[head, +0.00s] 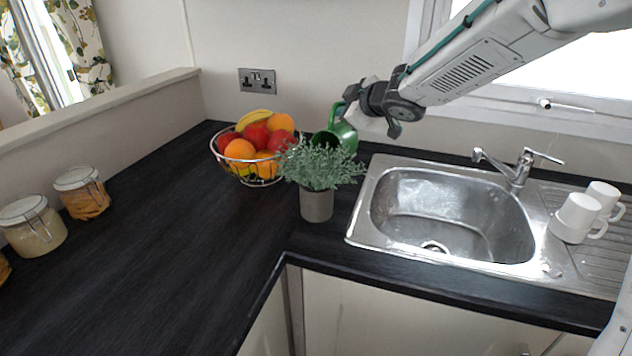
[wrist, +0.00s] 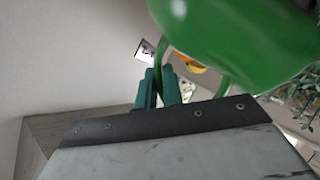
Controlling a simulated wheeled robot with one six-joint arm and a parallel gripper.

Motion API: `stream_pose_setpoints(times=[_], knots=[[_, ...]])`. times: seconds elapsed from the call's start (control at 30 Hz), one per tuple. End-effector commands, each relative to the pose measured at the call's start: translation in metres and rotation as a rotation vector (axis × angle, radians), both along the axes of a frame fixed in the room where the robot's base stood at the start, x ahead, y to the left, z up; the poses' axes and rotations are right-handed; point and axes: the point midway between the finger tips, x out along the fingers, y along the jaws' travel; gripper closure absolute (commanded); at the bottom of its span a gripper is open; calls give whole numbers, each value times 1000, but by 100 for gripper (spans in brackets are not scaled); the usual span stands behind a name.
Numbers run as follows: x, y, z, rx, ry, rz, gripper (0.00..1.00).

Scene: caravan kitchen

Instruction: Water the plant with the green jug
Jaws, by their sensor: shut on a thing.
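The green jug (head: 341,131) is tilted just behind and above the plant, its open mouth toward the lower left. My gripper (head: 353,92) is shut on the jug's handle. In the wrist view the green jug (wrist: 240,40) fills the upper right, and its handle passes between the fingers of my gripper (wrist: 160,88). The plant (head: 318,165) is leafy and stands in a grey pot (head: 316,205) on the dark counter. Its leaves (wrist: 303,92) show at the right edge of the wrist view. Any water leaving the jug cannot be made out.
A wire fruit bowl (head: 262,183) stands left of the plant, close to it. A steel sink (head: 450,215) with a tap (head: 518,165) lies to the right. White mugs (head: 577,216) stand on the drainer. Glass jars (head: 33,226) stand far left.

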Motion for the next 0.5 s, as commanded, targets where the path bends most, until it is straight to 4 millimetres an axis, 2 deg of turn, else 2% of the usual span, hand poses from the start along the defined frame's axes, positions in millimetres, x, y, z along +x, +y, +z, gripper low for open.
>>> stream_pose_setpoints(times=[0.5], knots=[[26, -13, -24, 91, 179, -11, 100]])
